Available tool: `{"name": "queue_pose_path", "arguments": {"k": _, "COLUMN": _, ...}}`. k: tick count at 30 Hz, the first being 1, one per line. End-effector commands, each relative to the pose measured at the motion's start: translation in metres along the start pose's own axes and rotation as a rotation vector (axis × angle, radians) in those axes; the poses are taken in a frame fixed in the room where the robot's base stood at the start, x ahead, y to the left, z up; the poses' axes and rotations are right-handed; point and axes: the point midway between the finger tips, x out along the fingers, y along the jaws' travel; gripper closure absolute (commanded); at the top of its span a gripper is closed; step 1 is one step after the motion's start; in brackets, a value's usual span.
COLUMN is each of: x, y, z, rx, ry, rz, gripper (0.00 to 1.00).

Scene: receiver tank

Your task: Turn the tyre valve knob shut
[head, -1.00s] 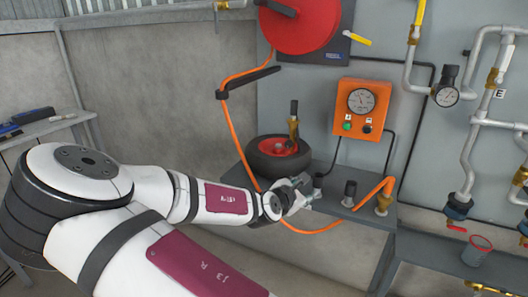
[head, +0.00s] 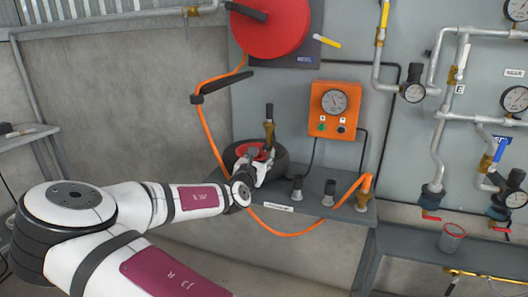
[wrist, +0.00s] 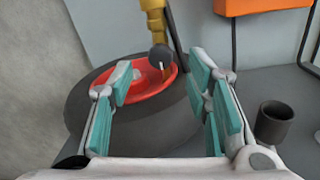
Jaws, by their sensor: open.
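A dark tyre with a red hub (head: 249,150) lies flat on the grey shelf, and the tyre (wrist: 85,110) also shows in the wrist view. A brass valve (head: 269,130) stands upright at it, with a dark upright piece above. In the wrist view, a dark round knob (wrist: 161,57) is on the near side of the brass body (wrist: 155,22). My gripper (wrist: 162,78) is open, its teal-padded fingers spread left and right, with the knob beyond and between them, apparently untouched. In the head view my gripper (head: 262,165) is in front of the tyre and hides part of it.
Dark cup-like fittings (head: 297,187) stand on the shelf right of the tyre; one (wrist: 273,122) is close to my right finger. An orange hose (head: 212,130) hangs at the left and loops below the shelf. An orange control box (head: 335,108) is on the wall behind.

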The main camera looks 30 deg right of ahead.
Motion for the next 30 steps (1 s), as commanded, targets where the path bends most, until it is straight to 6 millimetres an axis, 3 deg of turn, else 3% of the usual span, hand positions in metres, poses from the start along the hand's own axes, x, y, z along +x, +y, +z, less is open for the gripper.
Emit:
{"name": "queue_pose_path", "arguments": {"k": 3, "x": 0.021, "y": -0.001, "z": 0.0, "rx": 0.003, "ry": -0.001, "rz": -0.001, "gripper": 0.55}}
{"name": "queue_pose_path", "arguments": {"k": 9, "x": 0.04, "y": 0.0, "z": 0.0, "rx": 0.002, "ry": -0.001, "rz": 0.0, "gripper": 0.55}}
{"name": "queue_pose_path", "arguments": {"k": 20, "x": 0.044, "y": 0.0, "z": 0.0, "rx": 0.001, "ry": 0.0, "rz": 0.0, "gripper": 0.55}}
{"name": "queue_pose_path", "arguments": {"k": 26, "x": 0.044, "y": 0.0, "z": 0.0, "rx": 0.001, "ry": 0.0, "rz": 0.0, "gripper": 0.96}}
{"name": "queue_pose_path", "arguments": {"k": 30, "x": 0.044, "y": 0.0, "z": 0.0, "rx": 0.001, "ry": 0.0, "rz": 0.0, "gripper": 1.0}}
